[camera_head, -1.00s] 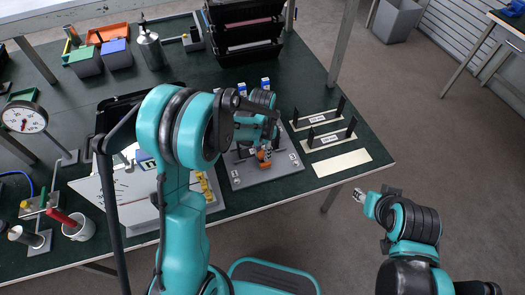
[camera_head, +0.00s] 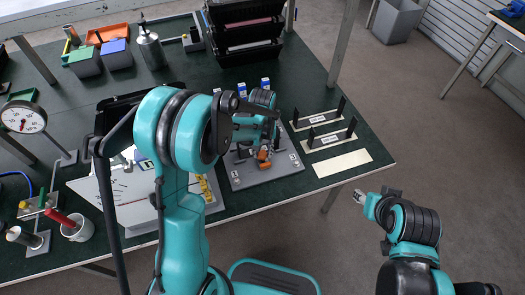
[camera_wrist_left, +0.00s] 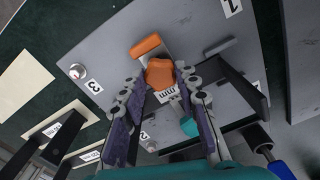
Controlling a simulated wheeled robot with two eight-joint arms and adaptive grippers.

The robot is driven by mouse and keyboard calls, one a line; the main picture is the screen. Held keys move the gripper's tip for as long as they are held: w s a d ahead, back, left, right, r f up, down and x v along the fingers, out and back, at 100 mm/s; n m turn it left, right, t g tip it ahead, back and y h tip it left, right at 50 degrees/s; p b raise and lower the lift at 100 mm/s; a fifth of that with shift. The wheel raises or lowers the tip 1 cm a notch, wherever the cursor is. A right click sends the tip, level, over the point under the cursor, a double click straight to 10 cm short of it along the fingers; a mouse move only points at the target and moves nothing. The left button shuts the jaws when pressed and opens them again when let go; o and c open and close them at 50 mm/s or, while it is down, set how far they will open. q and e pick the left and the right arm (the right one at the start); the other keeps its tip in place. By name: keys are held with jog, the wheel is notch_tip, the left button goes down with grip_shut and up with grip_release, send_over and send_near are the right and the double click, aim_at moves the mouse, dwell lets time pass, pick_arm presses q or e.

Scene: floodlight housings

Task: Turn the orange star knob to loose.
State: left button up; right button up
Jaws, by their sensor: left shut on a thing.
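The orange star knob (camera_wrist_left: 160,73) sits between the fingertips of my left gripper (camera_wrist_left: 160,78) in the left wrist view, and the fingers are shut on it. In the head view the left gripper (camera_head: 263,150) is over the grey plate (camera_head: 240,178), with orange showing beneath it and the arm covering much of the area. A second orange part (camera_wrist_left: 146,45), like a short bar, lies just beyond the knob. My right gripper (camera_head: 360,196) is off the table at the right, apart from everything; its jaws are too small to read.
The plate carries number labels and a round bolt (camera_wrist_left: 78,71). Two black-posted racks (camera_head: 325,130) and a pale strip (camera_head: 341,163) lie to its right. A white board (camera_head: 110,195), a dial gauge (camera_head: 25,118) and bins (camera_head: 85,62) are to the left.

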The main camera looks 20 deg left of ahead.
aim_at(262, 153)
pick_arm(q)
jog(key=shift+n, duration=0.7)
jog(key=o, duration=1.2)
jog(key=shift+c, duration=0.2)
notch_tip(262, 153, up, 12)
